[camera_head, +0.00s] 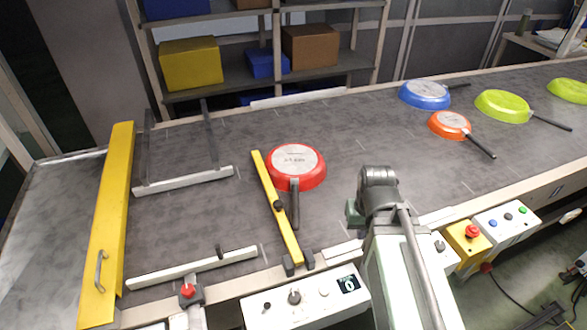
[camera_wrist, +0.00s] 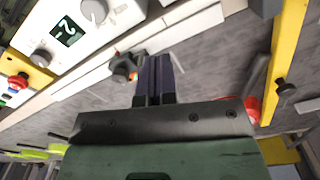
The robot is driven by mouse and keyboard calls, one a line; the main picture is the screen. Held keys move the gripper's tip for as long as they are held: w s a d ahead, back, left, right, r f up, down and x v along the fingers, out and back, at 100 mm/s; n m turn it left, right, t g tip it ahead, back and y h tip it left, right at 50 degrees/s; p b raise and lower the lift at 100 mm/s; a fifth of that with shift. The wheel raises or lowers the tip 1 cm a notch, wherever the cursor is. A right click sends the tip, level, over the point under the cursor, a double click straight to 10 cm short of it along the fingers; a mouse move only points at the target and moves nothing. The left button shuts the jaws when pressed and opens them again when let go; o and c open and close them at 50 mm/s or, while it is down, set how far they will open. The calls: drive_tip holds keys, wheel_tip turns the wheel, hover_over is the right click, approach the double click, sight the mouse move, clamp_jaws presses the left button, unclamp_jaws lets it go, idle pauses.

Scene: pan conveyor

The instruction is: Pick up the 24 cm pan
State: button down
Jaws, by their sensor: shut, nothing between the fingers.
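A red pan (camera_head: 316,181) lies upside down on the conveyor, its pale base label too small to read surely. Its dark handle (camera_head: 295,208) points toward the near edge, close to the yellow bar. Farther right lie a blue pan (camera_head: 428,101), an orange pan (camera_head: 446,131), a lime pan (camera_head: 503,113) and another lime pan (camera_head: 568,90); I cannot tell their sizes. My gripper (camera_wrist: 154,62) is shut and empty in the wrist view, apart from the pans. A red pan edge (camera_wrist: 254,108) shows right of it. In the head view my arm hides the fingertips.
A slanted yellow bar (camera_head: 267,187) crosses the belt left of the red pan. A wide yellow gate (camera_head: 108,220) and white rails (camera_head: 185,181) stand farther left. A control box (camera_head: 305,297) lines the near edge.

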drive_tip(key=c, duration=1.1)
unclamp_jaws()
